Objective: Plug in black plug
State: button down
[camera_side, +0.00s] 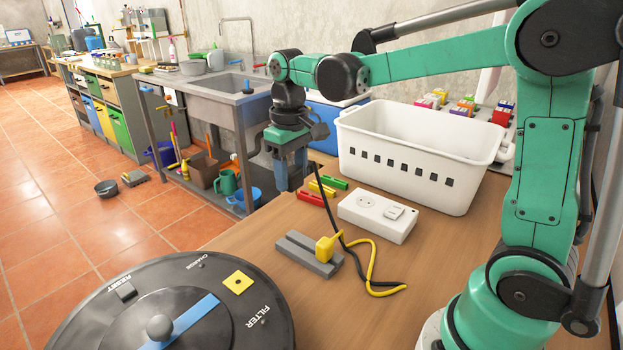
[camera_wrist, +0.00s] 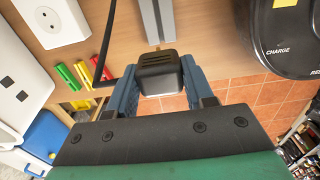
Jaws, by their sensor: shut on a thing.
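My gripper (camera_side: 288,176) is raised over the back left edge of the table. In the wrist view, its blue fingers (camera_wrist: 158,84) are shut on the black plug (camera_wrist: 157,72). The plug's black cord (camera_side: 326,196) hangs down to the table. In the side view, I cannot clearly make out the plug between the fingers. The white socket box (camera_side: 378,216) lies on the table to the right of my gripper and apart from the plug. It has a round socket and a raised white rectangular part; in the wrist view, the box (camera_wrist: 68,33) shows at top left.
A grey slotted block (camera_side: 300,256) holds a yellow plug (camera_side: 327,247) with a yellow cord. Red, yellow and green bars (camera_side: 322,188) lie behind the socket box. A white basket (camera_side: 418,150) stands at the back. A round black lid (camera_side: 180,315) fills the front left.

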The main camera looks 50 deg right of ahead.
notch_tip(320, 180, up, 8)
jog(key=shift+f, duration=0.1)
dwell(0.4)
jog(key=s+d+f, duration=0.1)
jog(key=d+f, duration=0.5)
jog(key=d, duration=0.3)
send_near(365, 202)
jog(key=shift+f, duration=2.8)
jog(key=shift+f, duration=0.65)
